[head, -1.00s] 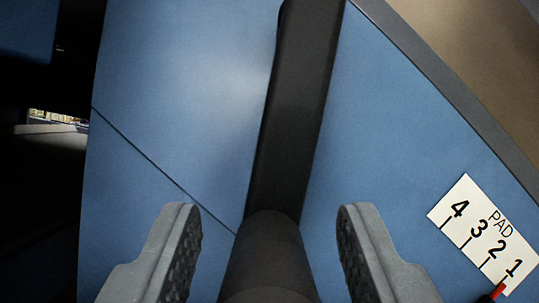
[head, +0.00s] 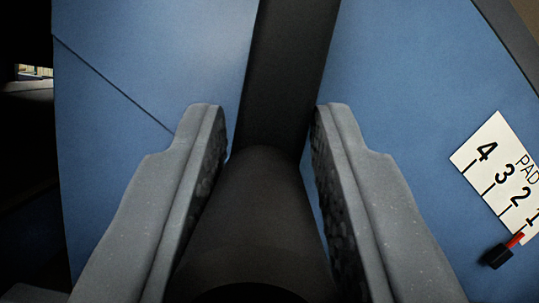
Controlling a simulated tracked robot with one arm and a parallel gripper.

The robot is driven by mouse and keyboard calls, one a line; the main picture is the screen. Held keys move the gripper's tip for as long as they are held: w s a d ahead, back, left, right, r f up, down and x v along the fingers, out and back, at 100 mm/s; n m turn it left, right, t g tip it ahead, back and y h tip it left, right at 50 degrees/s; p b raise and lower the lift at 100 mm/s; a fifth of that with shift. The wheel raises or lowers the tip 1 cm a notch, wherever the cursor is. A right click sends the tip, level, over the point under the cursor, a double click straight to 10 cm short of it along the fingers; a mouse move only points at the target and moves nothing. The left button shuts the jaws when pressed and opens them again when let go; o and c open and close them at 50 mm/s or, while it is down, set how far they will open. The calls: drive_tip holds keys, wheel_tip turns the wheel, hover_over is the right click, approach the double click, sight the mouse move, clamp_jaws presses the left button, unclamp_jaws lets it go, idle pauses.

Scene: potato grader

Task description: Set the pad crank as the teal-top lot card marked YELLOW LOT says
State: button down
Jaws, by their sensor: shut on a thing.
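The pad crank shows as a dark arm (head: 290,65) with a thick round dark grip (head: 250,215) at its near end. My gripper (head: 265,150) has its two grey fingers on either side of the grip and is shut on it. A white PAD scale plate (head: 500,172) at the right carries the marks 4, 3, 2 and 1, with 1 partly cut off by the picture's edge. A red pointer (head: 515,240) with a black end (head: 497,256) lies by the 1 end of the scale. The lot card is not in view.
A blue panel (head: 410,70) fills most of the view behind the crank, with a thin seam at the left. A dark edge strip (head: 515,40) runs along the top right. A dark gap (head: 25,160) lies at the far left.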

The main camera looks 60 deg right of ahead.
drive_tip(key=shift+w+a+r+m+g+h+b, duration=0.15)
drive_tip(key=shift+w+a+m+g+h+b, duration=0.15)
drive_tip(key=shift+m, duration=0.45)
drive_tip(key=shift+w+a+r+m+g+h+b, duration=0.1)
drive_tip(key=shift+w+a+m+g+h+b, duration=0.2)
drive_tip(key=shift+m, duration=0.45)
drive_tip(key=shift+w+r+m, duration=0.2)
drive_tip(key=shift+w+m, duration=0.05)
drive_tip(key=shift+m, duration=0.25)
drive_tip(key=shift+w+a+r+m+g, duration=0.2)
drive_tip(key=shift+w+r+m+g, duration=0.1)
drive_tip(key=shift+w, duration=0.05)
drive_tip(key=shift+w+a+r+p, duration=0.4)
drive_tip(key=shift+w+p, duration=0.1)
drive_tip(key=shift+p, duration=0.15)
drive_tip(key=shift+a, duration=0.1)
drive_tip(key=c, duration=1.4)
unclamp_jaws()
drive_tip(key=shift+o, duration=0.7)
drive_tip(key=shift+w+a+f, duration=0.1)
drive_tip(key=shift+w, duration=0.05)
drive_tip(key=shift+f, duration=0.25)
